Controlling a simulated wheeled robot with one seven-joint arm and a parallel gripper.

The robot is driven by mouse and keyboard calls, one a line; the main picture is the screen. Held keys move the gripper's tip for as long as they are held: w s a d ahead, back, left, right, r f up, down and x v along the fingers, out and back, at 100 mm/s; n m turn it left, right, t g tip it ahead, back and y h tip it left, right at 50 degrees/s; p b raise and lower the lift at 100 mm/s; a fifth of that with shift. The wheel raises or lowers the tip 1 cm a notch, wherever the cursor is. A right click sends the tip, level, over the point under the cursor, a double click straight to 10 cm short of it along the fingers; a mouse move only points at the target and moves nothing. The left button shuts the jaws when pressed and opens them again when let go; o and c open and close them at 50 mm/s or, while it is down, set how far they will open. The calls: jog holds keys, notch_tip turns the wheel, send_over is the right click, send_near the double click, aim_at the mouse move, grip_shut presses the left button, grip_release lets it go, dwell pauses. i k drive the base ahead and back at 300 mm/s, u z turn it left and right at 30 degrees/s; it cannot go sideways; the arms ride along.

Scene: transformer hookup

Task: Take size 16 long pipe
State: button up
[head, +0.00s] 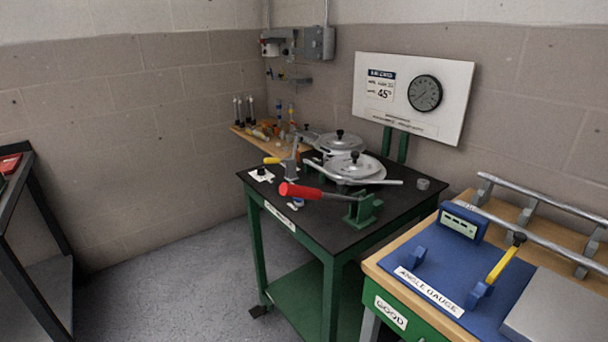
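Two long grey pipes lie on a rack at the right in the head view. The upper pipe (545,198) rests against the back brackets, and the lower pipe (530,234) runs parallel in front of it. No size marking is readable on either, so I cannot tell which is size 16. Their right ends are partly cut off by the frame edge. My gripper is not in view.
A blue angle gauge plate (440,275) with a yellow lever (503,263) lies before the pipes. A black-topped green table (320,235) holds a bender with a red handle (300,191). A white dial board (390,110) stands behind. Grey floor (180,280) is open at left.

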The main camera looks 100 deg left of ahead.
aim_at(327, 172)
jog(key=u, duration=2.95)
jog(key=k, duration=1.25)
jog(key=u, duration=0.5)
jog(key=i, duration=2.15)
jog(key=z, duration=0.35)
